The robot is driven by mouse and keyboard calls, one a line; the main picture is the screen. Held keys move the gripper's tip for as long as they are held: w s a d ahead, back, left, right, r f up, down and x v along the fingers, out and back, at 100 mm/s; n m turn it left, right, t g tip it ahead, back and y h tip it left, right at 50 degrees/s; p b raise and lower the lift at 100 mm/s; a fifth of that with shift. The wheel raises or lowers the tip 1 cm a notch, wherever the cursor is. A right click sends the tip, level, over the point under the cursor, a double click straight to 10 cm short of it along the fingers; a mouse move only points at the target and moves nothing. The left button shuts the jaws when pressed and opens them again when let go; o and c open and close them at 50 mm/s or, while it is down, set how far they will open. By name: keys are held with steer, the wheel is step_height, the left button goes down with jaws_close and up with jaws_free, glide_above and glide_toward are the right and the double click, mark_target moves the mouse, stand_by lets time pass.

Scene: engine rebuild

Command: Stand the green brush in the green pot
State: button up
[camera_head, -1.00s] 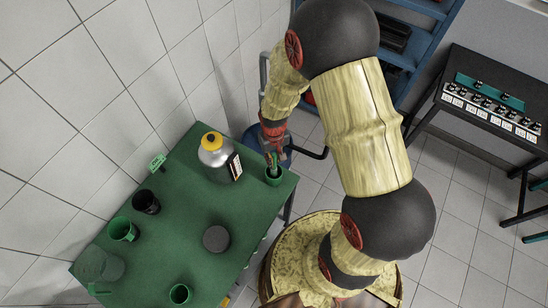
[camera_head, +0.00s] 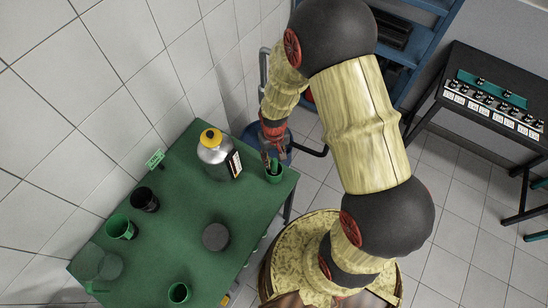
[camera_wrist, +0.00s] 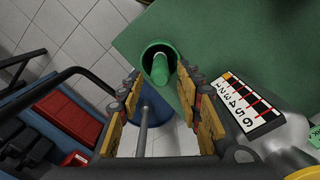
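The green pot (camera_head: 275,177) stands near the right corner of the green table in the head view. It also shows at the top of the wrist view (camera_wrist: 147,52). The green brush (camera_wrist: 160,70) is inside the pot, its end rising from the mouth and leaning slightly; it shows small in the head view (camera_head: 274,163). My gripper (camera_wrist: 160,88) is open, with its two fingers wide apart on either side of the brush and clear of it in the wrist view. The pot's bottom inside is hidden.
The green table (camera_head: 190,240) also holds a silver bottle with a yellow cap (camera_head: 213,156), a numbered card (camera_head: 234,164), a black cup (camera_head: 145,199), green cups (camera_head: 121,228) and a dark disc (camera_head: 215,237). A tiled wall (camera_head: 90,100) is behind. Blue shelving (camera_head: 425,45) stands beyond.

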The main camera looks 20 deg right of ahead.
steer(key=shift+r, duration=0.1)
step_height(320, 180, up, 12)
stand_by(0.7)
stand_by(0.8)
steer(key=s+r+t+b, duration=0.2)
steer(key=s+b, duration=0.5)
steer(key=b, duration=0.3)
steer(key=s+r+t+b, duration=0.3)
steer(key=s+b, duration=0.4)
steer(key=b, duration=0.4)
steer(key=shift+r+t, duration=0.25)
steer(key=shift+t, duration=0.05)
